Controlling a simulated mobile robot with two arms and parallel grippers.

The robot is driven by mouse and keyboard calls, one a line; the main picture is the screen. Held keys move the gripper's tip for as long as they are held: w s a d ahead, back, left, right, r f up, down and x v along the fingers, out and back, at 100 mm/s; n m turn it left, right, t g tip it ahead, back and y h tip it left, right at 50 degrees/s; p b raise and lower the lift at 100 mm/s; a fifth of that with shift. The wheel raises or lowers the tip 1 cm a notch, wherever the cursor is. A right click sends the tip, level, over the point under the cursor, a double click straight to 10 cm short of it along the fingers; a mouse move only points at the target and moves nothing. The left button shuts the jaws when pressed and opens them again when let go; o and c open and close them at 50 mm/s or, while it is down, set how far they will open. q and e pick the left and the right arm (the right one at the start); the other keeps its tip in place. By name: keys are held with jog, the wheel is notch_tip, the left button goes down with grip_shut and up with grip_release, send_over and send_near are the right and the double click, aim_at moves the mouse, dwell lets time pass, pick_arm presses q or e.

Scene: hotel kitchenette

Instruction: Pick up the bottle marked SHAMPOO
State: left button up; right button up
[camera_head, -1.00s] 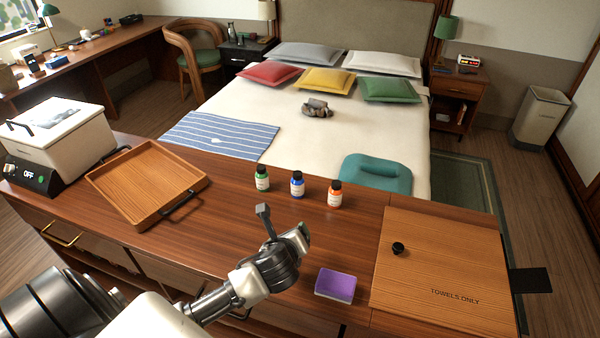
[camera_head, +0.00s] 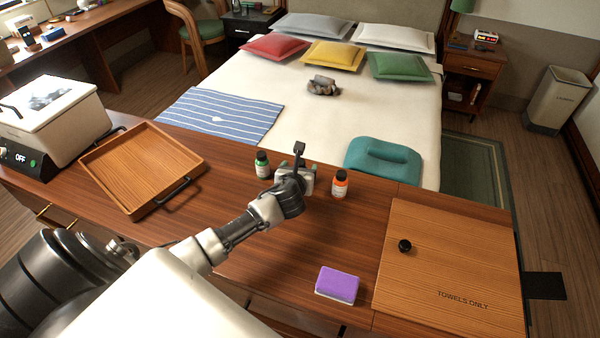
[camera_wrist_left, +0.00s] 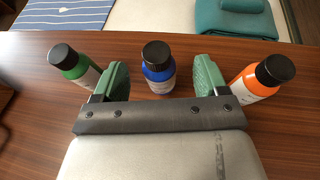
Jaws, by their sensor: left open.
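Three small bottles with black caps and white labels stand upright in a row on the wooden counter. In the left wrist view the blue bottle (camera_wrist_left: 158,68) is in the middle, the green bottle (camera_wrist_left: 75,66) at left and the orange bottle (camera_wrist_left: 262,76) at right. I cannot read their labels. My left gripper (camera_wrist_left: 155,85) is open, its green-padded fingers on either side of the blue bottle's line, with no clear contact. In the head view my left gripper (camera_head: 305,170) hides the blue bottle, between the green bottle (camera_head: 262,164) and orange bottle (camera_head: 339,185).
A wooden tray (camera_head: 140,165) and a white box appliance (camera_head: 50,120) stand on the left of the counter. A purple-and-white block (camera_head: 337,285) lies near the front edge. A wooden lid marked TOWELS ONLY (camera_head: 450,260) is at right. The bed (camera_head: 330,115) lies behind.

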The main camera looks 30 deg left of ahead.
pick_arm(q)
jog(key=shift+x, duration=1.8)
jog(key=shift+s+a+r, duration=0.1)
jog(key=c, duration=1)
